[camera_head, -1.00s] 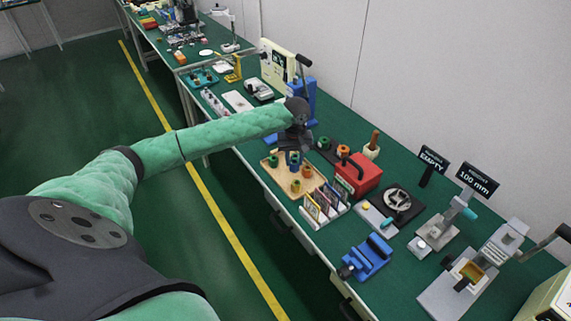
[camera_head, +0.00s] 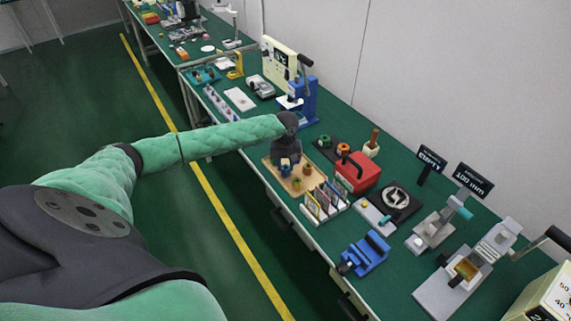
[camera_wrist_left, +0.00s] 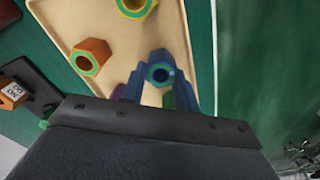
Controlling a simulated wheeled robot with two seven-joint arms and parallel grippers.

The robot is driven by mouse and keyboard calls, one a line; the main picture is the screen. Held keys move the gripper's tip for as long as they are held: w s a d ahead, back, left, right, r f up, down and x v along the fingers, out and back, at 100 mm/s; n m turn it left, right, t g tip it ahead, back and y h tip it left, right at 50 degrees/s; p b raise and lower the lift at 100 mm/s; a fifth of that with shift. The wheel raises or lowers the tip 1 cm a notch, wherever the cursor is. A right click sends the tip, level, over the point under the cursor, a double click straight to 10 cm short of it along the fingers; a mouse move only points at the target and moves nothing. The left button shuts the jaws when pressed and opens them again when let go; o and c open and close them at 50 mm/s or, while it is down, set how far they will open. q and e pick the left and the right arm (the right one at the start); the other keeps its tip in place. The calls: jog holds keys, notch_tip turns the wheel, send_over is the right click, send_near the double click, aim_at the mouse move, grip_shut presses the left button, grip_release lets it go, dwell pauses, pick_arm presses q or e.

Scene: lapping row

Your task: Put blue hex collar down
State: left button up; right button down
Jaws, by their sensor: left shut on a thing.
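The blue hex collar (camera_wrist_left: 160,74) is between the fingers of my left gripper (camera_head: 286,164), which is shut on it. In the head view the blue collar (camera_head: 285,168) shows below the gripper, over the left part of a pale wooden tray (camera_wrist_left: 180,28). I cannot tell whether it touches the tray. An orange hex collar with a green ring (camera_wrist_left: 92,56) and a yellowish one with a green ring (camera_wrist_left: 136,6) stand on the tray, apart from the blue one. My right gripper is not in view.
A rack of upright cards (camera_head: 324,203) stands close to the tray. A red box (camera_head: 359,172) is behind it, and a black fixture with green and orange collars (camera_head: 334,147) is farther back. A blue vise (camera_head: 365,254) is nearer. The tray lies near the table's front edge.

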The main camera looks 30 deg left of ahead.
pick_arm(q)
jog(key=o, duration=1)
jog(key=shift+f, duration=0.1)
jog(key=shift+c, duration=0.2)
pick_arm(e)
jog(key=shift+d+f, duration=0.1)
pick_arm(q)
jog(key=shift+r, duration=0.35)
notch_tip(320, 180, up, 12)
jog(key=b, duration=0.3)
jog(key=shift+f, duration=0.2)
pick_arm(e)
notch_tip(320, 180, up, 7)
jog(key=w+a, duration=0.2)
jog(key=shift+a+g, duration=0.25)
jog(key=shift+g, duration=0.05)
